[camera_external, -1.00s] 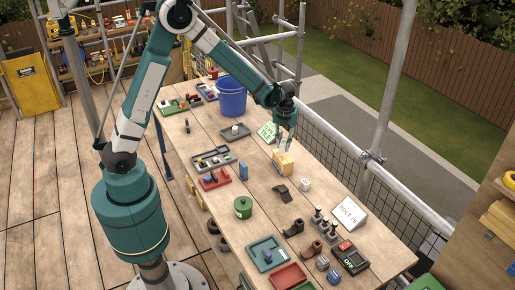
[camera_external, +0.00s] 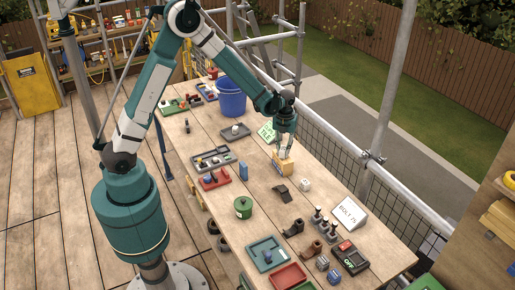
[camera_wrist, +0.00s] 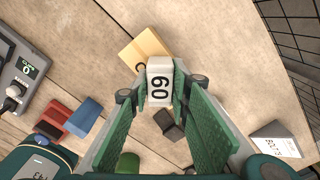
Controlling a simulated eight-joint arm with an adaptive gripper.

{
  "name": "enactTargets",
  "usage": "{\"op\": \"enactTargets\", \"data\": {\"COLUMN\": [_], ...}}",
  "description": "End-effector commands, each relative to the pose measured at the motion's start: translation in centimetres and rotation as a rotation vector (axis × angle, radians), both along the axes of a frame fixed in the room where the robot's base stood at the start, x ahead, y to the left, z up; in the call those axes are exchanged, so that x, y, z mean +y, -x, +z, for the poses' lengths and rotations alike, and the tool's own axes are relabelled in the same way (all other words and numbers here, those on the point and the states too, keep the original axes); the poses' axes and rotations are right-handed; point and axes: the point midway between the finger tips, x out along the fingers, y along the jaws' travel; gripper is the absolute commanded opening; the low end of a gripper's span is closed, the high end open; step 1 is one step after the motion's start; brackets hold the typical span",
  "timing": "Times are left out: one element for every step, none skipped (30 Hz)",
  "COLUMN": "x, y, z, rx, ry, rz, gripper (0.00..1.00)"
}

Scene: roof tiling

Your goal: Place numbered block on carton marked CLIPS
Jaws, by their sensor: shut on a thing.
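My gripper (camera_external: 284,153) is shut on a white numbered block (camera_wrist: 160,82) with black digits, held between the green fingers in the wrist view. The digits read 60 or 09, depending on which way up. A yellow-tan carton (camera_external: 284,168) stands on the table directly below my gripper; it also shows in the wrist view (camera_wrist: 143,48), partly behind the block. Any lettering on the carton is too small or hidden to read. I cannot tell whether the block touches the carton's top.
A white die-like cube (camera_external: 305,185) and a dark bracket (camera_external: 281,192) lie nearby to the right. A blue bucket (camera_external: 231,98) is farther back.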

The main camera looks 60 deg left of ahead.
Motion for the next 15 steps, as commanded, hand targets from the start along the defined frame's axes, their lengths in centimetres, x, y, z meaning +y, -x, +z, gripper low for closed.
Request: {"op": "enactTargets", "data": {"x": [0.0, 0.0, 0.0, 0.0, 0.0, 0.0, 0.0, 0.0, 0.0, 0.0, 0.0, 0.0, 0.0, 0.0, 0.0], "y": [0.0, 0.0, 0.0, 0.0, 0.0, 0.0, 0.0, 0.0, 0.0, 0.0, 0.0, 0.0, 0.0, 0.0, 0.0], "z": [-0.23, -0.14, -0.11, -0.1, -0.09, -0.09, -0.08, -0.08, -0.08, -0.08, -0.08, -0.08, -0.08, -0.07, -0.04], "rx": [0.0, 0.0, 0.0, 0.0, 0.0, 0.0, 0.0, 0.0, 0.0, 0.0, 0.0, 0.0, 0.0, 0.0, 0.0], "ry": [0.0, 0.0, 0.0, 0.0, 0.0, 0.0, 0.0, 0.0, 0.0, 0.0, 0.0, 0.0, 0.0, 0.0, 0.0], "rz": [0.0, 0.0, 0.0, 0.0, 0.0, 0.0, 0.0, 0.0, 0.0, 0.0, 0.0, 0.0, 0.0, 0.0, 0.0], "gripper": [0.08, 0.24, 0.29, 0.33, 0.35, 0.35, 0.35, 0.35, 0.35, 0.35, 0.35, 0.35, 0.35, 0.35, 0.35]}}
